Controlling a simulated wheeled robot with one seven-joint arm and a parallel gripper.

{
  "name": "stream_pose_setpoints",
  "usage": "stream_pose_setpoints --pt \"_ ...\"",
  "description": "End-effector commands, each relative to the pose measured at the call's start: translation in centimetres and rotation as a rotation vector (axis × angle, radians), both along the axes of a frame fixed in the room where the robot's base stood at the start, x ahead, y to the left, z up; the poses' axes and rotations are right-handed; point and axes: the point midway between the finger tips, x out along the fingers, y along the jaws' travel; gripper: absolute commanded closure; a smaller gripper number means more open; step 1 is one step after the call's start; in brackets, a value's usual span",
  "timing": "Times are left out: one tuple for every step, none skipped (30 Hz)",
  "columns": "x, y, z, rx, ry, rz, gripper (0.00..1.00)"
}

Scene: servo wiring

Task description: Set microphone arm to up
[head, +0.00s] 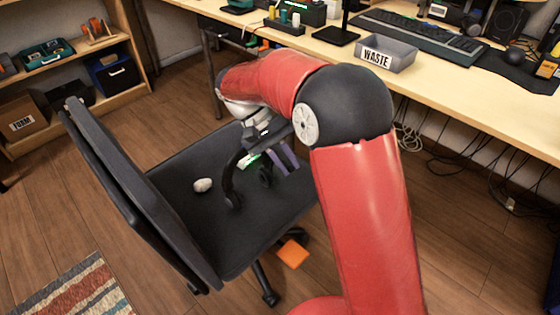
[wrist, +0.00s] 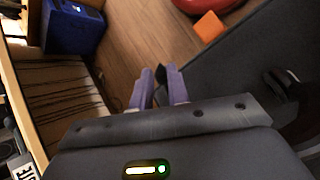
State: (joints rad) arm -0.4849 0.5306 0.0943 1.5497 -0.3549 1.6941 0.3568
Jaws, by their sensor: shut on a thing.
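A black headset (head: 231,184) rests on the seat of the office chair, its curved band standing up and partly hidden by my wrist. Part of it shows as a dark loop at the right of the wrist view (wrist: 279,88). My gripper (head: 284,158), with purple fingers, is over the seat beside the headset. In the wrist view, my gripper (wrist: 158,88) is shut on a small dark piece (wrist: 161,72) between the fingertips, which looks like the microphone arm. Its join to the headset and its angle cannot be made out.
The black chair (head: 170,165) has a pale lump (head: 203,185) on its seat. An orange block (head: 292,253) lies on the floor. The desk (head: 460,90) behind carries a waste tray (head: 388,52) and a keyboard (head: 420,32). A shelf (head: 75,110) stands at left.

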Motion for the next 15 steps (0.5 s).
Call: stream_pose_setpoints --pt "0.00 -0.04 -0.05 0.000 0.001 0.000 1.00" --pt "0.00 -0.04 -0.05 0.000 0.001 0.000 1.00" --pt "0.00 -0.04 -0.05 0.000 0.001 0.000 1.00" --pt "0.00 -0.03 -0.06 0.000 0.001 0.000 1.00" --pt "0.00 -0.04 -0.06 0.000 0.001 0.000 1.00" --pt "-0.01 -0.05 -0.05 0.000 0.001 0.000 1.00" --pt "-0.01 -0.05 -0.05 0.000 0.001 0.000 1.00" --pt "-0.01 -0.05 -0.05 0.000 0.001 0.000 0.81" --pt "-0.01 -0.05 -0.05 0.000 0.001 0.000 0.76" --pt "-0.01 -0.05 -0.05 0.000 0.001 0.000 0.72" --pt "-0.01 -0.04 -0.05 0.000 0.001 0.000 0.68" --pt "-0.01 -0.04 -0.05 -0.001 0.000 -0.001 0.62" --pt "0.00 -0.03 -0.04 -0.001 0.000 -0.001 0.60" --pt "0.00 -0.03 -0.04 -0.001 0.000 -0.001 0.60" --pt "0.00 -0.03 -0.03 -0.001 0.000 -0.001 0.60"
